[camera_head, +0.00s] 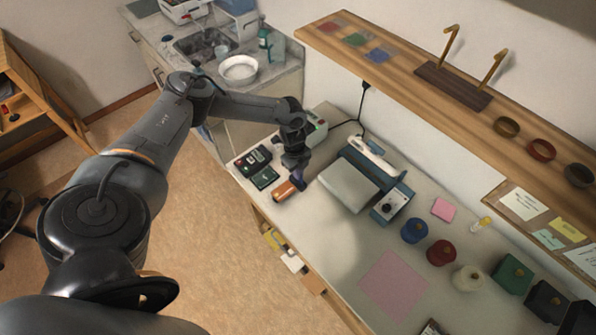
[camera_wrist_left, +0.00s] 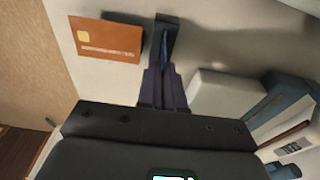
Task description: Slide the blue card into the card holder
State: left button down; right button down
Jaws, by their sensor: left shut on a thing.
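My left gripper (camera_head: 297,172) is low over the near left part of the bench, beside an orange card (camera_head: 290,189). In the left wrist view the fingers (camera_wrist_left: 164,75) are close together on a thin blue edge (camera_wrist_left: 163,45), which looks like the blue card seen edge-on; most of it is hidden. The orange card, with a gold chip, lies left of the fingers in that view (camera_wrist_left: 105,40). Two small dark flat items (camera_head: 259,168) lie left of the gripper; I cannot tell whether either is the card holder. My right gripper is not in view.
A grey-and-blue machine (camera_head: 350,185) stands right of the gripper. A pale device with a green part (camera_head: 315,127) stands behind it. Several coloured pots, including a red one (camera_head: 440,252), and a pink sheet (camera_head: 393,285) lie further right. A wooden shelf (camera_head: 400,75) runs above.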

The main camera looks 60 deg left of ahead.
pick_arm(q)
jog(key=c, duration=1.2)
grip_release()
jog(key=shift+r, duration=0.1)
notch_tip(320, 180, up, 11)
jog(key=a, duration=0.1)
jog(key=shift+a+f, duration=0.15)
jog(key=shift+f, duration=0.05)
jog(key=shift+s, duration=0.1)
